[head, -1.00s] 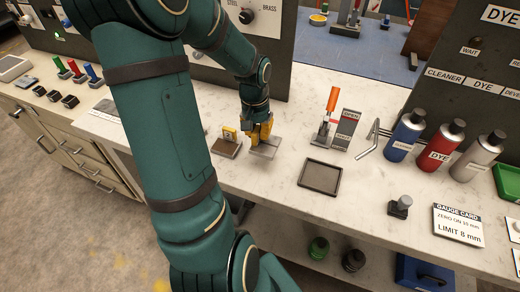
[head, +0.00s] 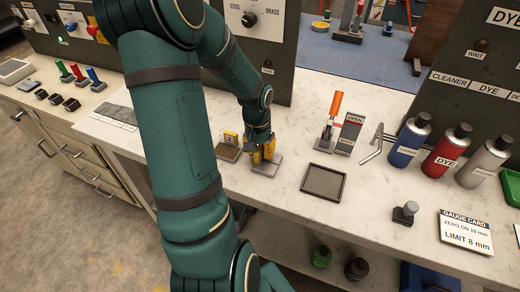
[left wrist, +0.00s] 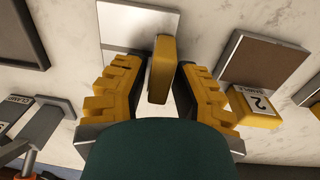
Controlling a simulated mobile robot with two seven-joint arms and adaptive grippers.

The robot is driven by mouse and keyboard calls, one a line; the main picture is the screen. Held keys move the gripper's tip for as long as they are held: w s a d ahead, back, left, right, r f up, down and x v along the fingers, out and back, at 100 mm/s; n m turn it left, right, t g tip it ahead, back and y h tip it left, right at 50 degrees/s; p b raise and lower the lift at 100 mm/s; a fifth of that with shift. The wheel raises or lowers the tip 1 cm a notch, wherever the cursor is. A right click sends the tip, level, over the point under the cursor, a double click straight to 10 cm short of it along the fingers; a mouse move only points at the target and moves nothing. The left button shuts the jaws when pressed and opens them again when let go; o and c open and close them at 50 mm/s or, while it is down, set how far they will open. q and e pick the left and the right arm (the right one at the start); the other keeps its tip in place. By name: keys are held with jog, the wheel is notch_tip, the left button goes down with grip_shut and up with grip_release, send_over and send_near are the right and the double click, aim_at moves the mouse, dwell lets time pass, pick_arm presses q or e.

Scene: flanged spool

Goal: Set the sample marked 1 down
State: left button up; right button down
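A yellow block (left wrist: 161,70), with no number showing from here, stands on a pale metal plate (left wrist: 114,24) in the left wrist view. My left gripper (left wrist: 163,98) has its two fingers on either side of this block, with a narrow gap showing beside it, so it looks open around it. In the head view the left gripper (head: 263,153) is low over the plate (head: 266,170), and its fingers mostly hide the block. My right gripper is out of view.
A dark empty tray (head: 323,182) lies right of the plate. An orange-handled clamp (head: 331,117) stands behind it. Spray bottles (head: 410,137), a small grey-knobbed piece (head: 405,212) and a gauge card (head: 465,232) are further right. The counter's front edge is close.

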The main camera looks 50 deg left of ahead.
pick_arm(q)
jog(key=shift+r, duration=0.1)
jog(key=shift+r, duration=0.25)
notch_tip(320, 180, up, 12)
jog(key=p, duration=0.3)
jog(key=shift+s+a+f, duration=0.15)
jog(key=shift+s+a, duration=0.05)
jog(key=shift+a, duration=0.15)
jog(key=shift+f, duration=0.1)
